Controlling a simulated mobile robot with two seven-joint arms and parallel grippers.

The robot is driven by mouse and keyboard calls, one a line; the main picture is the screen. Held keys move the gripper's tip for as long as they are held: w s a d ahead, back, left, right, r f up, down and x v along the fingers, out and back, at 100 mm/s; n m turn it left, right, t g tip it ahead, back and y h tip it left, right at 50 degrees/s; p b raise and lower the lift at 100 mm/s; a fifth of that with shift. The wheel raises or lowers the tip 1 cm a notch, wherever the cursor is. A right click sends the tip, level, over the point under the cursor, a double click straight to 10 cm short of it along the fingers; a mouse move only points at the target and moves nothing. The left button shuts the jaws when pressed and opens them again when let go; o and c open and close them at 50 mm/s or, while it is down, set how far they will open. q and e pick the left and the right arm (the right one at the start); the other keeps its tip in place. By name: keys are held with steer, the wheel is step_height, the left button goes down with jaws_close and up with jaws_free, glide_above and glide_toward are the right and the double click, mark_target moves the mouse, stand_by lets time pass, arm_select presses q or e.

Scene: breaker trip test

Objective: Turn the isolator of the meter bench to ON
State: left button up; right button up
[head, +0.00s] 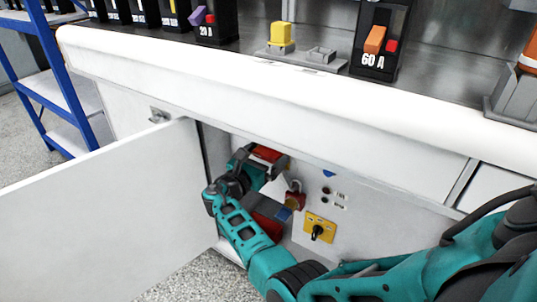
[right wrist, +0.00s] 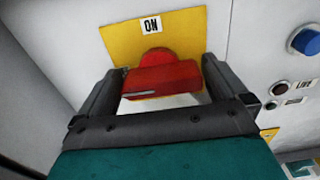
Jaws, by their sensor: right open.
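The isolator shows in the right wrist view as a yellow plate (right wrist: 119,42) with an ON label (right wrist: 151,26) at its top and a red handle (right wrist: 165,79). The handle lies crosswise in that picture, not pointing up at the label. My right gripper (right wrist: 158,82) is open, with one finger near each end of the handle. I cannot tell whether the fingers touch it. In the head view my right gripper (head: 262,162) is inside the open cabinet under the bench (head: 300,97) and hides most of the isolator. My left gripper is not in view.
The white cabinet door (head: 110,210) stands open on the left. Right of my gripper are a red padlock (head: 295,198), a blue button (right wrist: 305,41) and a black knob on a yellow plate (head: 319,230). Breakers, including an orange-levered one (head: 378,42), stand on the bench top.

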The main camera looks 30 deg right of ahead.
steer(key=c, duration=0.8)
steer(key=shift+c, duration=0.2)
